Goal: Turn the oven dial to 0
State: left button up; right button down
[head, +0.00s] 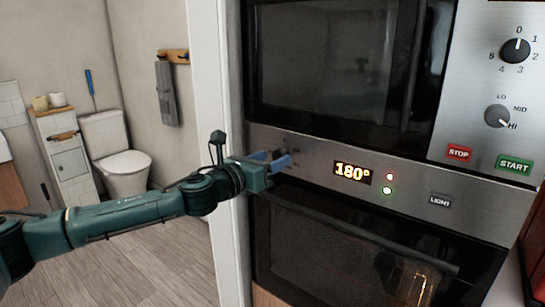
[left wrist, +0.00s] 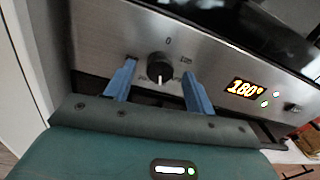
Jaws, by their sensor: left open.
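The oven dial (left wrist: 159,65) is a black round knob on the steel control strip, left of the lit 180° display (left wrist: 245,88). Its white pointer line faces the bottom of the left wrist view, away from the small mark above the knob. My left gripper (left wrist: 159,71) is open, with one blue finger on each side of the dial; I cannot tell whether either touches it. In the head view the left gripper (head: 281,159) is at the left end of the strip and hides the dial. The right gripper is not in view.
The strip also has a 180° display (head: 352,173), two small lights and a LIGHT button (head: 440,201). The oven door (head: 350,255) is below. A microwave (head: 345,65) with two knobs, STOP and START buttons is above. A white door frame (head: 217,110) stands close left.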

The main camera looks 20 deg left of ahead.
pick_arm(q)
jog(key=shift+w+d, duration=0.25)
jog(key=shift+w, duration=0.3)
jog(key=shift+c, duration=0.5)
jog(key=c, duration=0.9)
